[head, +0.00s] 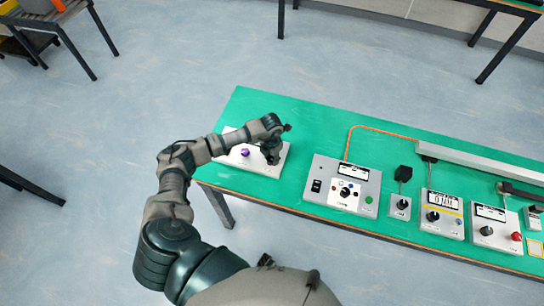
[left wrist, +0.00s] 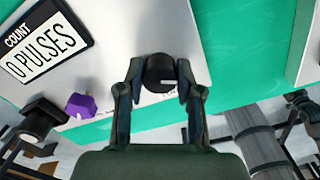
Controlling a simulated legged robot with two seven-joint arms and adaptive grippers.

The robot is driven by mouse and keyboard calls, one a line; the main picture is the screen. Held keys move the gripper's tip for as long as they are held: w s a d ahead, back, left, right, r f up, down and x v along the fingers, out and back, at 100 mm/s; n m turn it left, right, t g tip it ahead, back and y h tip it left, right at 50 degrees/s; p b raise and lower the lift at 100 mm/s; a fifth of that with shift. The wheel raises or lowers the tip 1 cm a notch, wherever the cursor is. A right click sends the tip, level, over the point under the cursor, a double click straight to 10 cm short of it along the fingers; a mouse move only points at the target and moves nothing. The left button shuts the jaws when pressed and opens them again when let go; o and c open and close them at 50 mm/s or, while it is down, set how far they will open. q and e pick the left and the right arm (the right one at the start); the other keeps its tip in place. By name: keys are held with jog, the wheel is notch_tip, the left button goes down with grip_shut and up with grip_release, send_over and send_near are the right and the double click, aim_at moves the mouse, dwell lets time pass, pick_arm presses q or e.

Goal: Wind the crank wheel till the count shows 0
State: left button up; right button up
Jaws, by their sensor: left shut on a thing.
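A light grey panel (head: 273,168) lies on the green bench top, with a purple knob (head: 245,152) on its face. My left gripper (head: 271,155) reaches over the panel's right part. In the left wrist view my left gripper (left wrist: 160,80) is shut on a black round knob (left wrist: 160,68), one finger on each side; I cannot tell if this is the crank wheel's handle. The count display (left wrist: 42,45) reads "0 PULSES", close to the picture's left edge. The purple knob also shows there (left wrist: 80,105). My right gripper is not in view.
The green bench (head: 265,105) carries a larger panel (head: 335,170) with a switch and knobs to the right of mine.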

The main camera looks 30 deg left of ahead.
aim_at(270, 158)
pick_arm(q)
jog(key=shift+s+a+f+n, duration=0.1)
jog(key=shift+s+f+n, duration=0.2)
jog(key=shift+n, duration=0.5)
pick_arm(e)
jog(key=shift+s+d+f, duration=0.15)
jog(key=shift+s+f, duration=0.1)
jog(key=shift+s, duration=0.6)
pick_arm(q)
jog(key=o, duration=1.2)
jog(key=shift+c, duration=0.2)
jog(key=shift+r, duration=0.15)
jog(key=shift+w, duration=0.1)
jog(key=shift+r, duration=0.2)
notch_tip(270, 158, up, 11)
jog(key=shift+r, duration=0.2)
